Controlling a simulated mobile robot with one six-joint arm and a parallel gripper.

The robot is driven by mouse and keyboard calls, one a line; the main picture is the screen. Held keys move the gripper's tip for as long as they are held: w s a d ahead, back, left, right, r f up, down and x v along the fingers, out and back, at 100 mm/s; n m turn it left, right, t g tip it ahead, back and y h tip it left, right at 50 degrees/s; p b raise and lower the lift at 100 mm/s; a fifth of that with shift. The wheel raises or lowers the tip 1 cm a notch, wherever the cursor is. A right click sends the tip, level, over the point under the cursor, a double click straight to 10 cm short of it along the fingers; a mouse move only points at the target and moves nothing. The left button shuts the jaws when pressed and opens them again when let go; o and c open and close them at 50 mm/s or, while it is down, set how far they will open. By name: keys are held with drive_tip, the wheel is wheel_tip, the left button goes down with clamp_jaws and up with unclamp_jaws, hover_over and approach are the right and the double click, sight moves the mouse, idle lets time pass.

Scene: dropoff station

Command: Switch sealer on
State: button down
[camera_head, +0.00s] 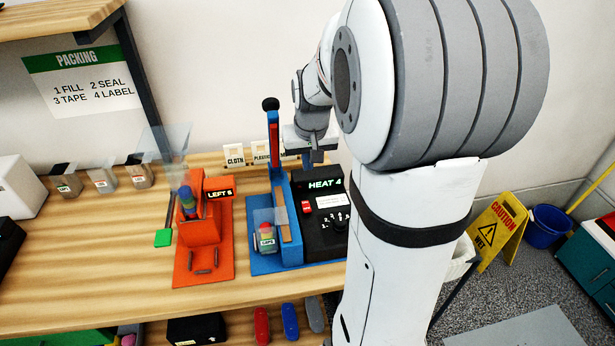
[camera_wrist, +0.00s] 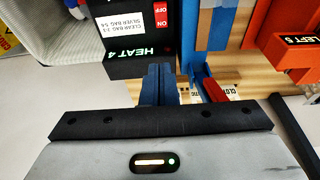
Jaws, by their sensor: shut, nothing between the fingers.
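The sealer (camera_head: 283,262) stands on the bench, with a blue base and a raised blue-and-red lever topped by a black knob. Its black control box (camera_head: 332,245) shows "HEAT 4" and a white label. A red switch (camera_head: 307,208) sits on the box's left side. In the wrist view, the switch (camera_wrist: 161,14) is at the top, marked OFF and ON; its position is unclear. My gripper (camera_head: 314,158) is above and behind the control box, right of the lever. In the wrist view, my gripper's blue fingers (camera_wrist: 158,82) are shut and empty, beside the box's HEAT 4 edge.
A clear bag (camera_head: 265,235) with coloured contents is at the sealer's left. An orange dispenser (camera_head: 199,235) marked "LEFT 5" stands further left. Small label cards (camera_head: 234,155) are behind the sealer. Bare bench (camera_head: 100,260) lies at the left front.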

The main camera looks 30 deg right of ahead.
drive_tip(key=shift+v, duration=1.05)
drive_tip(key=shift+w, duration=0.1)
drive_tip(key=s+a+n, duration=0.1)
drive_tip(key=s+a, duration=0.5)
drive_tip(key=s, duration=0.2)
drive_tip(key=s+a+n, duration=0.2)
drive_tip(key=s+a, duration=0.3)
drive_tip(key=s, duration=0.4)
drive_tip(key=shift+s+a+r+y, duration=0.35)
drive_tip(key=shift+a+y, duration=0.05)
